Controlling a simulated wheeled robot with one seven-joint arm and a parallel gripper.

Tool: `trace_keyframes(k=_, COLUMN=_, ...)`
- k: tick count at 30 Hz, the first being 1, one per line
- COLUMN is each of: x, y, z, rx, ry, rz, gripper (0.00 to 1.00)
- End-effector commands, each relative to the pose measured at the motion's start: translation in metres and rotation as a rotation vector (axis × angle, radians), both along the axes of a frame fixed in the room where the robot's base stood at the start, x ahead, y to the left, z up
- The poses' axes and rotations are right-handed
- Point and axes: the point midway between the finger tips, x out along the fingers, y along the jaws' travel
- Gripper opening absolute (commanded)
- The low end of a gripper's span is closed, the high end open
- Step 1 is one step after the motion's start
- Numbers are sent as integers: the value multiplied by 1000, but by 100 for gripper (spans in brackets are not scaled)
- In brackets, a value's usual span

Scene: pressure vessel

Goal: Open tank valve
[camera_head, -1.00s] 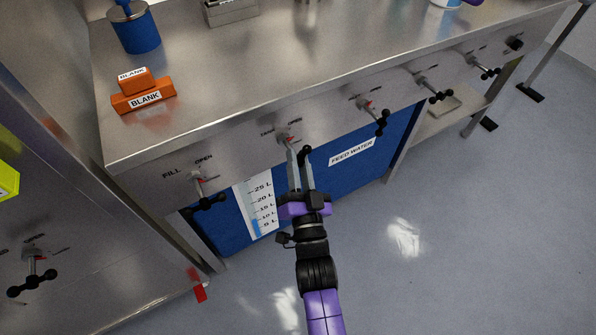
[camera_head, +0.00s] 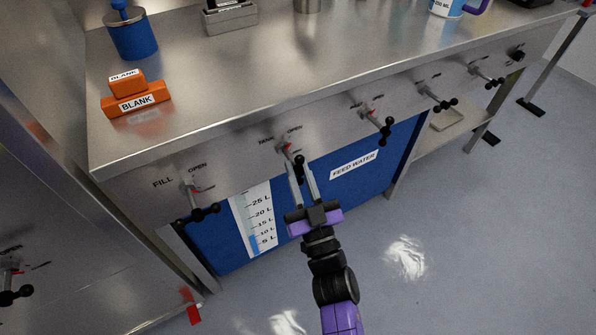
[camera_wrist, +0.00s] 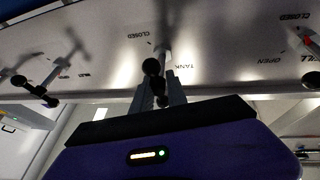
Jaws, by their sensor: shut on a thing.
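The tank valve (camera_head: 283,146) is on the steel front panel, under TANK and OPEN labels, with a small red mark at its hub. Its black ball-ended handle (camera_head: 299,162) points downward. My gripper (camera_head: 303,178) reaches up from below, its two grey fingers shut on the handle. In the wrist view, the handle (camera_wrist: 152,67) stands between the fingers of my gripper (camera_wrist: 160,95), with its black balls showing and the TANK and CLOSED labels behind. The exact contact is partly hidden.
The fill valve (camera_head: 192,188) is to the left, and more valves (camera_head: 377,122) line the panel to the right. A blue feed water tank (camera_head: 330,185) with a level scale is below. Orange BLANK blocks (camera_head: 138,100) sit on the bench. Floor to the right is clear.

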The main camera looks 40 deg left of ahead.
Motion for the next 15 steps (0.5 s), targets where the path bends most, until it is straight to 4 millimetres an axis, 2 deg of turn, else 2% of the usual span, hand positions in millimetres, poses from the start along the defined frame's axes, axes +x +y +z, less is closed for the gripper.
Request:
trace_keyframes(k=1, x=8, y=-7, z=-4, rx=-7, ry=8, rz=-20, gripper=0)
trace_keyframes(k=11, x=8, y=-6, z=-3, rx=-6, ry=5, rz=-19, gripper=0)
trace_keyframes(k=12, x=8, y=-7, z=-3, rx=-5, ry=5, rz=-19, gripper=24)
trace_keyframes(k=14, x=8, y=-6, z=-2, rx=-4, ry=4, rz=-18, gripper=34)
trace_keyframes(k=15, x=7, y=-6, z=-2, rx=-4, ry=4, rz=-17, gripper=34)
